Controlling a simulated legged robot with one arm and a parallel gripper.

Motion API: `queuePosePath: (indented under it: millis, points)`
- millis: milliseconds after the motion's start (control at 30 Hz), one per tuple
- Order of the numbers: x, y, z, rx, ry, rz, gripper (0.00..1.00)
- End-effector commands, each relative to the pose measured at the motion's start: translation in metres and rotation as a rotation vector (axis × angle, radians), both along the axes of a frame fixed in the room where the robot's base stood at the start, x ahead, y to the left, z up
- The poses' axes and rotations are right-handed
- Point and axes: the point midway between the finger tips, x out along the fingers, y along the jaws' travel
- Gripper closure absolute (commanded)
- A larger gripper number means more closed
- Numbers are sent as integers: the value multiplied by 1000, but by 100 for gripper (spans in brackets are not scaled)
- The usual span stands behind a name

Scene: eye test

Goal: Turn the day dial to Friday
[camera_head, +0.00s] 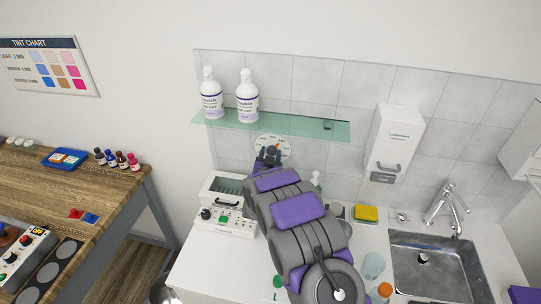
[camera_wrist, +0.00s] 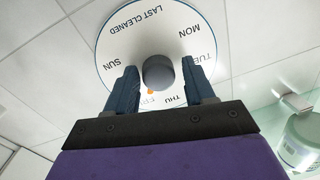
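The day dial is a round white disc on the tiled wall, seen in the head view (camera_head: 284,144) and close up in the wrist view (camera_wrist: 125,45). LAST CLEANED, SUN, MON, TUE and THU can be read on it. A dark grey round knob (camera_wrist: 158,72) is at its centre. A small orange mark (camera_wrist: 151,92) shows below the knob, by a faint, partly covered label beside THU. My gripper (camera_wrist: 160,78) is open, one finger on each side of the knob, with narrow gaps visible. The fingers hide other day labels. It also shows in the head view (camera_head: 268,154).
A glass shelf (camera_head: 300,126) with two white bottles (camera_head: 229,98) is above the dial. A white dispenser (camera_head: 394,140) hangs to the right. A white device (camera_head: 226,205), a yellow sponge (camera_head: 366,213) and a sink (camera_head: 440,264) are on the counter below.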

Motion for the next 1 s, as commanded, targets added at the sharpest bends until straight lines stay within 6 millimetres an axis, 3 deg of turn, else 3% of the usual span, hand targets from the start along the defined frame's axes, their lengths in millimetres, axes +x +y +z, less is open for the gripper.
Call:
queuePosePath:
  millis: [100, 467, 667, 1000]
  points:
    - [0, -1, 0, 1, 0, -1, 35]
    - [-5, -1, 0, 1, 1, -2, 35]
    - [-30, 2, 0, 0, 3, -1, 35]
    - [-91, 10, 1, 0, 2, 1, 35]
